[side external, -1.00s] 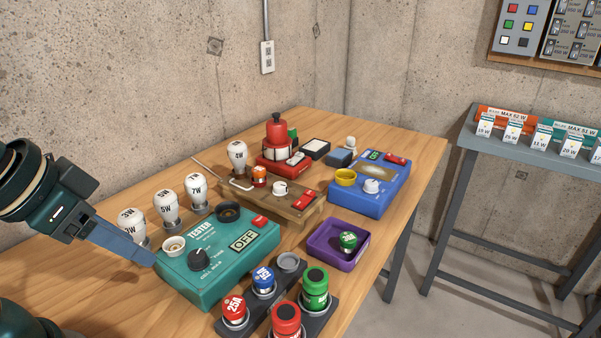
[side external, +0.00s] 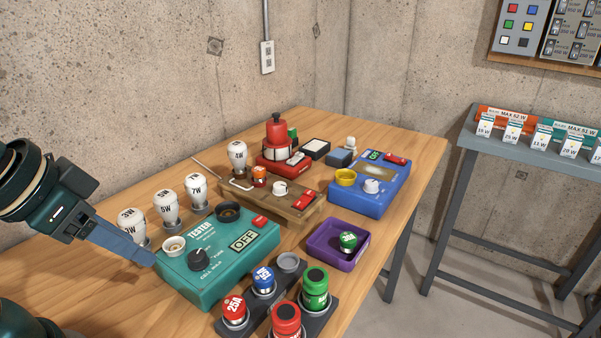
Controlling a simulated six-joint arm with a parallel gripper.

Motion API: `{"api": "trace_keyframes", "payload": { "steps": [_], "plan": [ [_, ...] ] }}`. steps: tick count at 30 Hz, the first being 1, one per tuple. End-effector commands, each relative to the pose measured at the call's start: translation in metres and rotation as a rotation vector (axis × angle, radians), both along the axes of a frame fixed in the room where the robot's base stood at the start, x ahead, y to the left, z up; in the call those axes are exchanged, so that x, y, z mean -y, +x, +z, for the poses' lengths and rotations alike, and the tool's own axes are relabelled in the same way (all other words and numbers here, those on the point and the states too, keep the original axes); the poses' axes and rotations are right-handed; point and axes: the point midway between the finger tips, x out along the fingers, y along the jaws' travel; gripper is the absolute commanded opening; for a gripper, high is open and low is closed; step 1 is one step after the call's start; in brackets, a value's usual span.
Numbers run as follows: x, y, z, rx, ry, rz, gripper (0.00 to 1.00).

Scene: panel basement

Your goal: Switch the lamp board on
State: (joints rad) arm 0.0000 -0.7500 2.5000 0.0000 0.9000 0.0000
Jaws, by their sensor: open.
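The lamp board looks to be the wooden board (side external: 258,207) in the middle of the table. It carries a white bulb (side external: 237,158), an orange fuse-like cap (side external: 259,175), a white knob (side external: 280,188) and a red part (side external: 304,200) at its right end. The bulb shows no clear glow. A thin metal lever or wire (side external: 208,168) shows at its left end. My gripper (side external: 150,258) is at the left, by the left edge of the green tester, well away from the board. It is open, and nothing shows in it; its jaws are seen edge-on.
The green tester (side external: 228,243) reads OFF and stands between my gripper and the board. Several spare bulbs (side external: 166,208) stand behind it. A fuse rack (side external: 262,318) is in front. A purple tray (side external: 323,259) holds a green fuse (side external: 348,241). A blue box (side external: 375,198) stands right.

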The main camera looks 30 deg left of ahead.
Motion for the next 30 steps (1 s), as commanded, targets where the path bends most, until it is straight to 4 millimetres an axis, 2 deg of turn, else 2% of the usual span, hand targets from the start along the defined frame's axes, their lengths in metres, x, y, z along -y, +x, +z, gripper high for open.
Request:
{"api": "trace_keyframes", "payload": {
  "steps": [8, 9, 11, 12, 13, 14, 17, 24, 30],
  "plan": [
    [0.000, 0.000, 0.000, 0.000, 0.000, 0.000, 0.52],
    [0.000, 0.000, 0.000, 0.000, 0.000, 0.000, 0.44],
    [0.000, 0.000, 0.000, 0.001, 0.002, -0.004, 0.21],
    [0.000, 0.001, 0.001, 0.008, 0.007, -0.012, 0.06],
    [0.001, 0.004, 0.002, 0.020, 0.009, -0.020, 0.00],
    [0.001, 0.007, 0.004, 0.038, 0.010, -0.031, 0.00],
    [0.008, 0.028, 0.023, 0.146, -0.001, -0.071, 0.00],
    [0.029, 0.114, 0.077, 0.416, -0.052, -0.142, 0.00],
    [0.029, 0.176, 0.092, 0.533, -0.053, -0.110, 0.00]
  ]
}}
